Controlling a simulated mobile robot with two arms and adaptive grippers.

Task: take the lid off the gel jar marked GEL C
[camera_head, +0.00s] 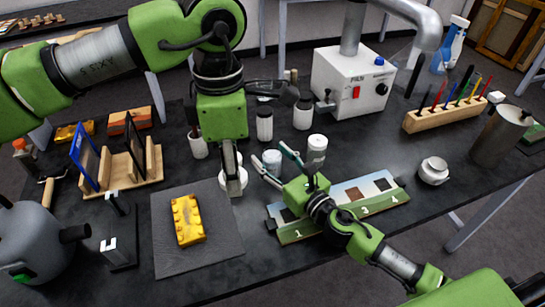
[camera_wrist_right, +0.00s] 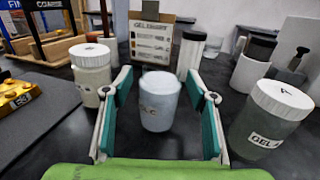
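In the right wrist view a pale blue jar (camera_wrist_right: 160,103) with a blurred label ending in C stands between the teal pads of my right gripper (camera_wrist_right: 160,98). Its top looks pale blue like its body, and I see no ridged white lid on it. It shows in the head view (camera_head: 272,162) between the fingers of my right gripper (camera_head: 270,155), which are open and clear of it. My left gripper (camera_head: 234,185) points down, overlapping a white-topped jar (camera_wrist_right: 92,68) in the head view; whether its fingers are shut is unclear.
A greenish jar (camera_wrist_right: 268,122) labelled GEL A has a white lid and stands to the right. Bottles with dark tops (camera_head: 264,125) stand behind. A numbered board (camera_head: 340,205) lies below my right gripper. A yellow brick (camera_head: 187,220) sits on a grey mat (camera_head: 220,245).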

